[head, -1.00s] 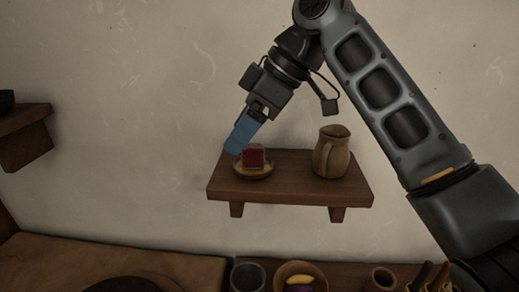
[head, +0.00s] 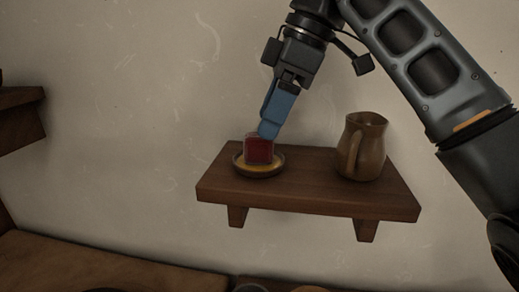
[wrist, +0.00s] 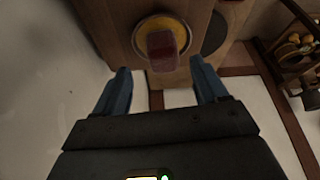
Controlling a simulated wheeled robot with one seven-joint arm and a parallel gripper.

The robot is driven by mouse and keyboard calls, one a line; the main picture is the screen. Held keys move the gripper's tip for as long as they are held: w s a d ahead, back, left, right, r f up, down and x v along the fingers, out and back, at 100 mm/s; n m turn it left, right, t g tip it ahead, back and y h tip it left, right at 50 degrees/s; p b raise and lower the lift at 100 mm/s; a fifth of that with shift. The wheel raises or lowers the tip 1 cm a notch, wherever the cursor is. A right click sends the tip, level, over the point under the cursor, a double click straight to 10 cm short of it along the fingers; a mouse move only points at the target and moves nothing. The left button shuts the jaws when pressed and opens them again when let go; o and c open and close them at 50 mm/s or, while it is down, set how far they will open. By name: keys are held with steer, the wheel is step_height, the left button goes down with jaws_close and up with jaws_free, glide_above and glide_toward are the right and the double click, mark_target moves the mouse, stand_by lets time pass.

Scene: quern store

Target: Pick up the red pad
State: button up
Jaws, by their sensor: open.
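The red pad (head: 258,149) is a dark red block standing in a shallow round dish (head: 239,165) with a yellowish inside, at the left end of a wooden wall shelf (head: 310,191). In the wrist view the red pad (wrist: 162,50) lies ahead of the fingers, centred a little left. My gripper (head: 268,132) has blue fingers and is at the upper part of the pad in the head view. In the wrist view my gripper (wrist: 160,80) is open, its fingers wide apart with nothing between them. Whether a finger touches the pad cannot be told.
A brown jug (head: 362,148) stands on the right half of the shelf. Another wooden shelf (head: 20,118) is at the far left. The wall lies close behind. The shelf between dish and jug is clear.

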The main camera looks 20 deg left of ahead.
steer(key=x, duration=0.4)
steer(key=shift+s+a+f, duration=0.2)
steer(key=shift+s+f, duration=0.1)
steer(key=shift+s, duration=0.05)
steer(key=c, duration=1)
steer(key=shift+c, duration=0.2)
steer(key=shift+r, duration=0.1)
steer(key=shift+r, duration=0.45)
steer(key=r, duration=0.3)
steer(key=shift+w+d+r, duration=0.1)
steer(key=shift+d+r, duration=0.1)
steer(key=shift+r, duration=0.05)
steer(key=w+d+r, duration=0.3)
steer(key=d+r, duration=0.3)
steer(key=d, duration=0.4)
steer(key=shift+d+r, duration=0.25)
steer(key=shift+d, duration=0.15)
steer(key=shift+w, duration=0.1)
